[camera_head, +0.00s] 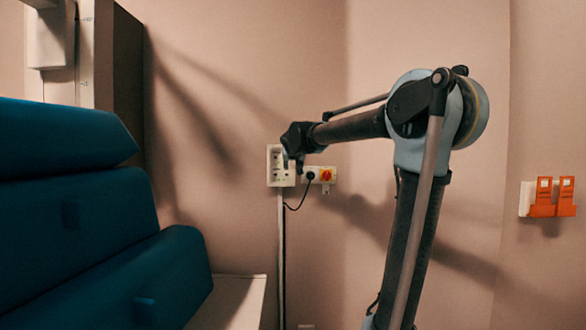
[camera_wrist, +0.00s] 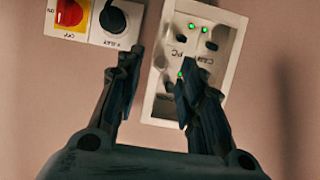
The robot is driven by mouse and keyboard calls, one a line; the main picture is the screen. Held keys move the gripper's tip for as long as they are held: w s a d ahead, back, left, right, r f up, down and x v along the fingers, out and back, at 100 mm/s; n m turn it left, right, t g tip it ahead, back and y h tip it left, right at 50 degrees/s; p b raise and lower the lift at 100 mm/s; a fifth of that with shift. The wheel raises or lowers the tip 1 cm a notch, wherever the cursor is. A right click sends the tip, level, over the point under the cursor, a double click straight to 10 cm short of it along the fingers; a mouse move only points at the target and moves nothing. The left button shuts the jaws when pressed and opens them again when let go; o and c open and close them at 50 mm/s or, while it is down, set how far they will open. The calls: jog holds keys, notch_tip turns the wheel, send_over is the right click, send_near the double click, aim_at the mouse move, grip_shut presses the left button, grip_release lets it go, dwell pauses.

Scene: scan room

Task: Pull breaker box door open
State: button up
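The breaker box (camera_head: 275,155) is a pale upright box on the wall, partly hidden behind my gripper (camera_head: 293,162) in the head view. In the wrist view the box (camera_wrist: 224,42) is tilted, with green lights, small dark knobs and printed labels on its face. My gripper (camera_wrist: 157,68) is open, its two dark fingers apart. The right finger overlaps the lower part of the box, and the left finger is beside the box's left edge. I cannot tell whether either finger touches it. I cannot make out a separate door or its handle.
A switch panel with a red knob on yellow (camera_head: 326,175) and a black plug with a cable is beside the box. A blue padded chair (camera_head: 90,220) fills the left. Orange holders (camera_head: 553,197) hang on the right wall.

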jog(key=shift+x, duration=1.2)
grip_shut()
jog(key=shift+s, duration=0.1)
